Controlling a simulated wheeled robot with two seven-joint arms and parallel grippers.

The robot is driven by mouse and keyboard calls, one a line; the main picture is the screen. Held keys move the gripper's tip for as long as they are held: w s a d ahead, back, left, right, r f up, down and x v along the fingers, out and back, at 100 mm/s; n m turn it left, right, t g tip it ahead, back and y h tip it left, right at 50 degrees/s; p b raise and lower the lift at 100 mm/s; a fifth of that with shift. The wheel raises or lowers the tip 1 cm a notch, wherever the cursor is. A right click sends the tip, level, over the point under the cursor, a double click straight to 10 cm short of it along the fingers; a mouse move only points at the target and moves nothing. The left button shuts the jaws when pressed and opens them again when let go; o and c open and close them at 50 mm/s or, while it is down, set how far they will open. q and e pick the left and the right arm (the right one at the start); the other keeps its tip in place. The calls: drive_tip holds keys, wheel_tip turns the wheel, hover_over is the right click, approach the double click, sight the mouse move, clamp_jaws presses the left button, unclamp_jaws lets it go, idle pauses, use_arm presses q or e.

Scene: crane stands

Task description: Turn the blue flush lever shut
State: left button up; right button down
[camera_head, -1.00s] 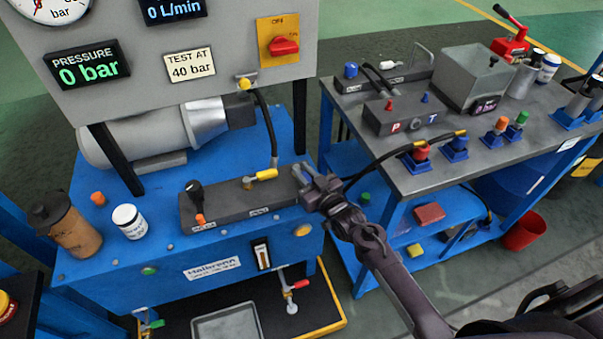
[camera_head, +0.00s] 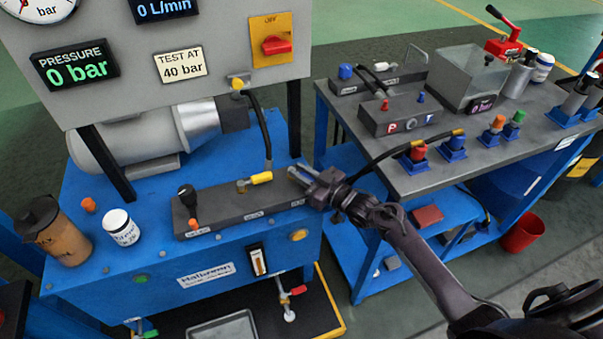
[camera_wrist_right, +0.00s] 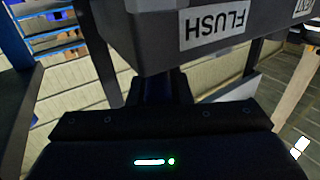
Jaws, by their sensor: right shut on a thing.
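My right gripper (camera_head: 304,178) is at the right end of the dark grey valve block (camera_head: 235,211) on the blue test bench. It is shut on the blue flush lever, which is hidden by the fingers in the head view. My left gripper is not in view.
A yellow-handled valve (camera_head: 260,178) with a hose and a black knob (camera_head: 187,196) sit on the same block. A grey-topped side bench (camera_head: 440,181) with hoses and fittings stands close on the right. The pressure display (camera_head: 75,65) reads 0 bar.

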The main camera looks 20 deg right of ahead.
drive_tip(key=c, duration=1.3)
unclamp_jaws()
drive_tip(key=shift+s, duration=0.1)
drive_tip(key=v, duration=0.7)
drive_tip(key=shift+s+d, duration=0.2)
drive_tip(key=shift+s, duration=0.05)
